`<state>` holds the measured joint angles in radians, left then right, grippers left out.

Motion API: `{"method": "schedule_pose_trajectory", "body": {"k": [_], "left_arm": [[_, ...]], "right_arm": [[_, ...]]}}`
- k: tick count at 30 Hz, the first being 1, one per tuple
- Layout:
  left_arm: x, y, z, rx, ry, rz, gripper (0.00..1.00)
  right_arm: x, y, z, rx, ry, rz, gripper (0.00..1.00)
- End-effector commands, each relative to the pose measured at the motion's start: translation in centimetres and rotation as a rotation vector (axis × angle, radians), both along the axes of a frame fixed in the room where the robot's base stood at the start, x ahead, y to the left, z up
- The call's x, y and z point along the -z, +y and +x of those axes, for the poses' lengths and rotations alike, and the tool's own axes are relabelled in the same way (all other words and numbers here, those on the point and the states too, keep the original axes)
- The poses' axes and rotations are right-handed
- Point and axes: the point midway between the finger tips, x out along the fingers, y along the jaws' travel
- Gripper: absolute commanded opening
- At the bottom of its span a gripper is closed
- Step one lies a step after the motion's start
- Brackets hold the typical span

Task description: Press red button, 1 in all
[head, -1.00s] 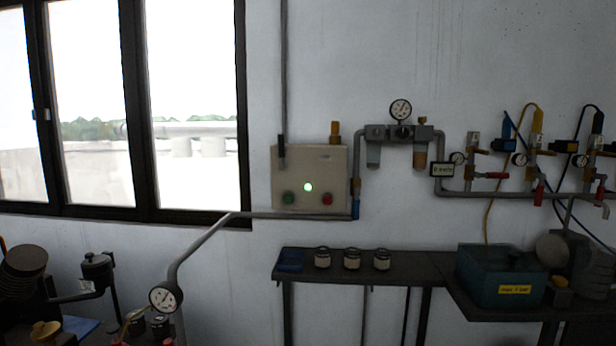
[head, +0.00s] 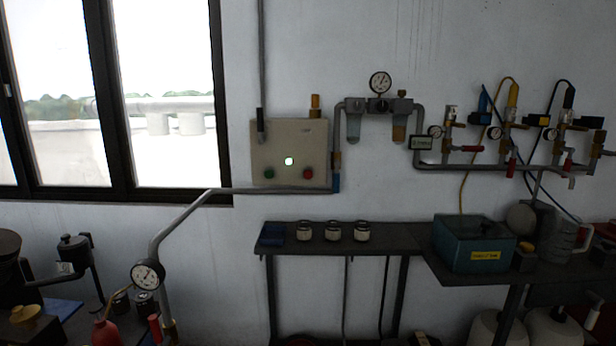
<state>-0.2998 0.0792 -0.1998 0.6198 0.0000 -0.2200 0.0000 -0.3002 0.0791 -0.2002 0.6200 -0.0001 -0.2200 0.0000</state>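A red button (head: 308,174) sits at the lower right of a beige control box (head: 289,142) on the white wall. A green button (head: 269,173) is at the lower left of the same box, and a lit whitish-green lamp (head: 289,161) is between and above them. Neither of my grippers shows in the head view.
A grey pipe (head: 240,190) runs just below the box. A dark shelf (head: 390,236) with several small jars and a teal box (head: 474,243) stands below. A pipe with a gauge (head: 147,275) rises at front left. Valves and hoses line the wall at right.

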Motion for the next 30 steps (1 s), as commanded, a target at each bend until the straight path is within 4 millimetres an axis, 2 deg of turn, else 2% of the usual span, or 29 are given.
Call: {"method": "schedule_pose_trajectory", "body": {"k": [1, 2, 3, 30], "left_arm": [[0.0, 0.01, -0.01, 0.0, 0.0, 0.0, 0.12], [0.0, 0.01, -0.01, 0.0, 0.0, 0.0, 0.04], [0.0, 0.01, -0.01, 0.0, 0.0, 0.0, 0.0], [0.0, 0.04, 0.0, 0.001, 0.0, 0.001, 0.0]], "right_arm": [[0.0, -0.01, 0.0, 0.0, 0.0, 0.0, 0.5], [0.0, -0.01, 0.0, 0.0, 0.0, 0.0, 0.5], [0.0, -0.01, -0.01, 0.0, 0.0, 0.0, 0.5], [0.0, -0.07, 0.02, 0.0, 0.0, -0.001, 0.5]]}}
